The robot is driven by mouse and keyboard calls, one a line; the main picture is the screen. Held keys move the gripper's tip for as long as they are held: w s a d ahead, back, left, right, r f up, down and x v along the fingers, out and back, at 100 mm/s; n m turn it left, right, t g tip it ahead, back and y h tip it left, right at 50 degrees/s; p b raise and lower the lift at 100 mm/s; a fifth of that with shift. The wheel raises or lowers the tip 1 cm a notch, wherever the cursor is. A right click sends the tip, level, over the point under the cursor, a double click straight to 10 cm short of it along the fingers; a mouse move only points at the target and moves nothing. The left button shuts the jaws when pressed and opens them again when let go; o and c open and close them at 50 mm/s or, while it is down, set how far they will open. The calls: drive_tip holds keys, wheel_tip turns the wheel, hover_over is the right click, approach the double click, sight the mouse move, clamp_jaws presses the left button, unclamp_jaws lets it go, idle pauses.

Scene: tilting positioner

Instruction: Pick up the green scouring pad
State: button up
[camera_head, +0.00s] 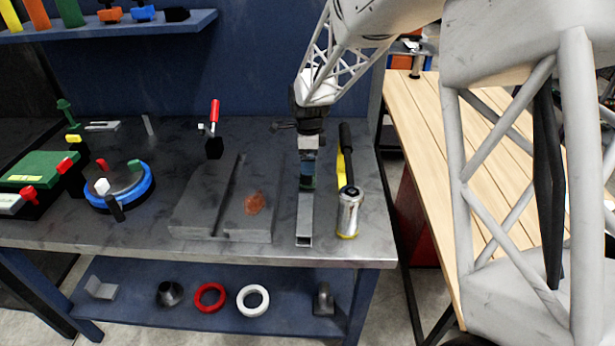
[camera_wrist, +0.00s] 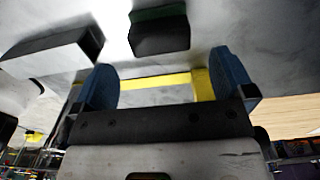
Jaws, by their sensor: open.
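The green scouring pad (camera_wrist: 159,34) is at the top middle of the wrist view, a small block with a green band and a dark face. It lies on the grey metal table, ahead of the fingertips and apart from them.
A grey square tube (camera_head: 304,218) lies close in front of the pad. A yellow piece (camera_head: 341,168) and a chrome-and-black tool (camera_head: 348,205) lie to the right. A grey grooved block (camera_head: 205,205) stands left, with a blue-rimmed turntable (camera_head: 147,188) beyond.

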drive_tip(key=shift+f, duration=0.2)
drive_tip(key=shift+a+f, duration=0.15)
drive_tip(key=shift+f, duration=2.4)
drive_tip(key=shift+c, duration=0.2)
drive_tip(key=c, duration=0.9)
drive_tip(key=shift+r, duration=5.05)
